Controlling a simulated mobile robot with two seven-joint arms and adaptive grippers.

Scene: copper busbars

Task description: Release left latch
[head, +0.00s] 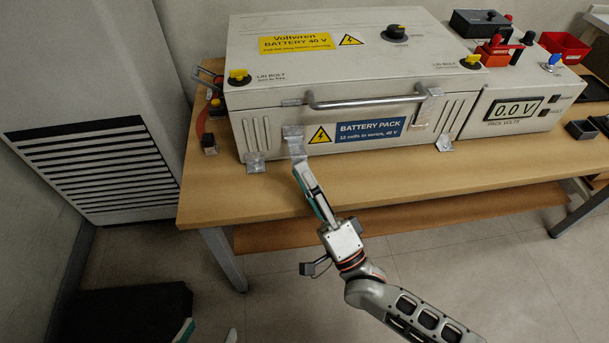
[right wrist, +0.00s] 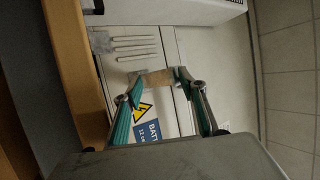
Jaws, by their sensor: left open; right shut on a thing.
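The left latch (head: 292,132) is a small metal piece on the front of the white battery case (head: 375,100), left of the yellow warning label. My right gripper (head: 298,170) reaches up to it from the front, its tips at the latch's lower part. In the right wrist view, my right gripper (right wrist: 158,79) is shut on a small light-coloured piece (right wrist: 157,78) at the case front, which looks like the latch. The fingers partly hide it. My left gripper (head: 210,334) is low at the bottom left, open and empty, partly cut off by the frame.
A metal handle (head: 365,101) runs across the case front, with the right latch (head: 425,102) near its right end. Metal corner brackets (head: 255,163) hold the case to the wooden table (head: 400,180). The table's front strip is mostly clear. A voltmeter box (head: 515,108) stands right.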

